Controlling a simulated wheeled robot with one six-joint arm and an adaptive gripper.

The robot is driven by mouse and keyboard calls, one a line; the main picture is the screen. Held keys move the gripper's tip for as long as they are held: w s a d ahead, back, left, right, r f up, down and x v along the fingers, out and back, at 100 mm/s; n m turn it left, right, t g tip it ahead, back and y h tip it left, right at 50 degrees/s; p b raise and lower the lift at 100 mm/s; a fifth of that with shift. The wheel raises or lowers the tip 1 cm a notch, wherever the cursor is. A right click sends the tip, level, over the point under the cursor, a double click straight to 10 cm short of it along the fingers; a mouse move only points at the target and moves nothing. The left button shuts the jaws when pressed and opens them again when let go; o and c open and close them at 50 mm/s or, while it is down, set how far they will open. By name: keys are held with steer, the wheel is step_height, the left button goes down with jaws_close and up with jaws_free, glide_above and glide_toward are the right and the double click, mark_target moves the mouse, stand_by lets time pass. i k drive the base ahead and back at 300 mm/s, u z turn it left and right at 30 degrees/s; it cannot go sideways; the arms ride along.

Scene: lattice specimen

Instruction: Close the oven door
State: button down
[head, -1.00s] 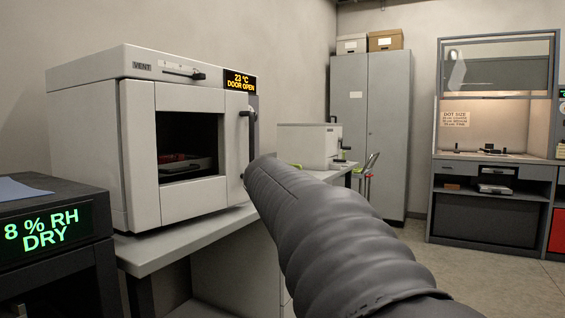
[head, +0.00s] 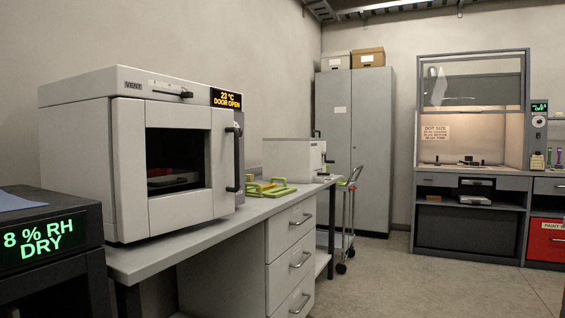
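The white oven (head: 80,150) stands on the bench at the left in the head view. The oven door (head: 222,165), with a dark window and a black vertical handle (head: 235,158), sits across the front face and looks almost flush. I cannot make out how wide any gap is. Through the window (head: 179,160) a dark interior with some red and grey items shows. My gripper is not in view, and no part of my arm shows.
The bench (head: 150,262) has drawers (head: 291,255) below. Green and yellow items (head: 268,188) and a white box unit (head: 292,158) stand right of the oven. A dark cabinet reading 8 % RH DRY (head: 50,240) is at front left. A cart (head: 346,225) stands beyond. The right floor (head: 440,285) is clear.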

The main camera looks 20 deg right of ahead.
mark_target(139, 217)
steer(key=z, duration=0.8)
steer(key=k, duration=1.05)
steer(key=z, duration=0.8)
steer(key=i, duration=1.05)
steer(key=u, duration=1.25)
steer(key=i, duration=1.05)
steer(key=u, duration=1.1)
